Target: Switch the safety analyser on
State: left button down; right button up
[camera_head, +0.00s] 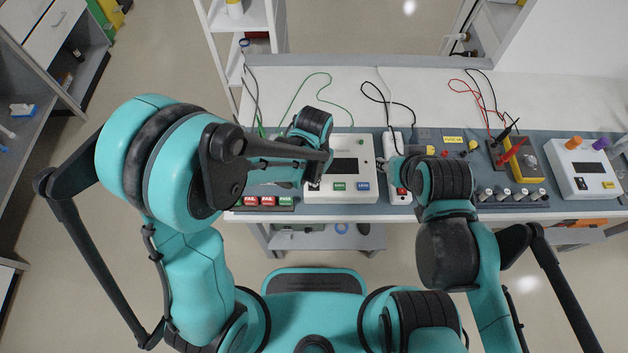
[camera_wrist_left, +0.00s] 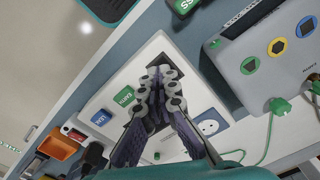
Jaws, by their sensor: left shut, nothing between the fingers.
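The safety analyser (camera_head: 317,196) is a white box on the bench with a dark screen (camera_head: 345,165), a green button (camera_head: 339,186) and a blue button (camera_head: 363,186). It also fills the middle of the left wrist view (camera_wrist_left: 112,78). My left gripper (camera_wrist_left: 160,88) is shut and empty, its tips over a dark patch in line with the two buttons, at the analyser's front left corner. The tips cover most of this patch; I cannot tell whether they touch it. My right gripper (camera_head: 393,158) is near the white power strip (camera_head: 397,140), its fingers unclear.
Left of the analyser lies a block with red FAIL and green PASS keys (camera_head: 268,201). A grey box (camera_wrist_left: 262,70) with coloured terminals and green leads stands close by. A yellow meter (camera_head: 525,160) and another white device (camera_head: 582,172) stand to the right.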

pick_arm(q)
jog(key=shift+f+b, duration=0.95)
jog(key=shift+f, duration=0.1)
dwell(0.6)
jog(key=shift+r+p, duration=2.65)
jog(key=shift+r, duration=0.95)
jog(key=shift+a+r, duration=0.1)
jog(key=shift+a, duration=0.05)
jog(key=s+a+r+n+t+b, duration=0.2)
jog(key=a+r, duration=0.3)
jog(key=a, duration=0.3)
jog(key=s+a+r+n+t+b, duration=0.2)
jog(key=s+a+r+n+t, duration=0.1)
jog(key=a, duration=0.6)
notch_tip(320, 180, up, 3)
jog(key=shift+a+r+n+t, duration=0.25)
jog(key=shift+n+t, duration=0.25)
jog(key=shift+t, duration=0.6)
